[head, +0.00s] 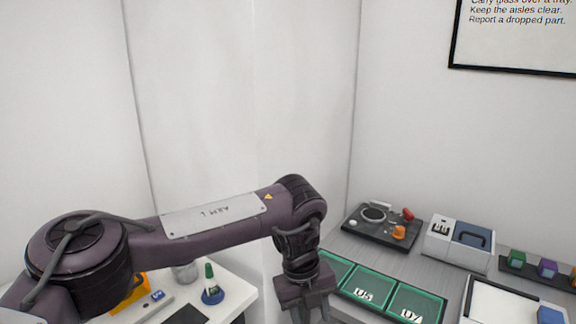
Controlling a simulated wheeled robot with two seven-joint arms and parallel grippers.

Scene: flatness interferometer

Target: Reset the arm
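My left arm (175,225) comes in from the left, purple-grey with dark joints and an upside-down label plate. It reaches across the lower middle and bends down at the wrist (298,240). My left gripper (308,308) points down at the bottom edge, just left of the green-bordered trays. Its fingertips are cut off, so I cannot tell whether it is open or holds anything. My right arm and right gripper are not in view.
Green-bordered trays (415,303), one marked U5, lie on the grey right bench. Behind them are a dark device with an orange knob (399,232) and a white box (457,243). A green-capped bottle (211,284) stands on the left white table. White walls close the back.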

